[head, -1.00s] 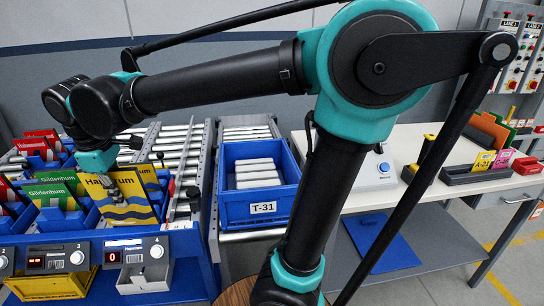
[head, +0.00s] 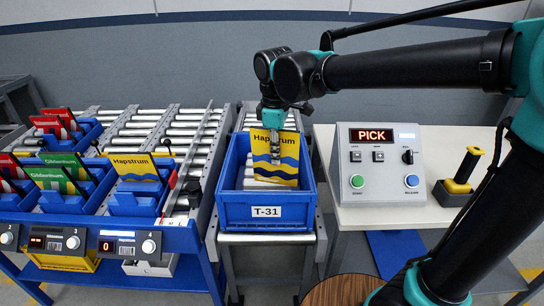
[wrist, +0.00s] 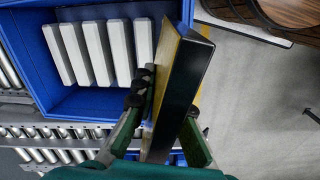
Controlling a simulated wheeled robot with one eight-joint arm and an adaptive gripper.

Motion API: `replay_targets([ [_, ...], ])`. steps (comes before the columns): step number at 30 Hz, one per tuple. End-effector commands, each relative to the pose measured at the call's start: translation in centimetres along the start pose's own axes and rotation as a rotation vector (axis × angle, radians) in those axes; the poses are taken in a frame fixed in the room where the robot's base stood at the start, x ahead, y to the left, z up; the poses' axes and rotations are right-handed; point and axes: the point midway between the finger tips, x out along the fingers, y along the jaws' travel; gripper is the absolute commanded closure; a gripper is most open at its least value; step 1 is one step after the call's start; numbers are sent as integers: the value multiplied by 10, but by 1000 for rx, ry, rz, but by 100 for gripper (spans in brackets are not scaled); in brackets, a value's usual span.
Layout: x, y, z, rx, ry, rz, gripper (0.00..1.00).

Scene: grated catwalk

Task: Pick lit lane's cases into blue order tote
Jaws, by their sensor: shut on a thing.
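My gripper (head: 274,150) is shut on a yellow Hapstrum case (head: 289,168) with blue waves. It holds the case upright at the blue order tote (head: 265,212), labelled T-31. In the wrist view the held case (wrist: 178,85) shows its dark edge, beside the tote's right wall. White ribbed blocks (wrist: 92,52) lie in the tote. Another yellow Hapstrum case (head: 135,167) stands in the lane whose display (head: 107,247) reads 0. Green Gildenhum cases (head: 48,178) and red cases (head: 48,124) stand in lanes to the left.
A control box (head: 378,165) with a lit PICK display stands on the white bench right of the tote. Roller conveyors (head: 177,135) run behind the lanes. A round wooden top (head: 338,292) is at the front.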

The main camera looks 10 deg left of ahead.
Motion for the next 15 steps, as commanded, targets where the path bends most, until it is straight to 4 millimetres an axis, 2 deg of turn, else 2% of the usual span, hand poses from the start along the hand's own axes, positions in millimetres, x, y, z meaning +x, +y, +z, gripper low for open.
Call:
replay_targets([
  [3,13,4,-18,-141,14,-30,100],
  [6,20,6,-26,-214,22,-44,100],
  [15,41,5,-29,-242,25,-49,100],
])
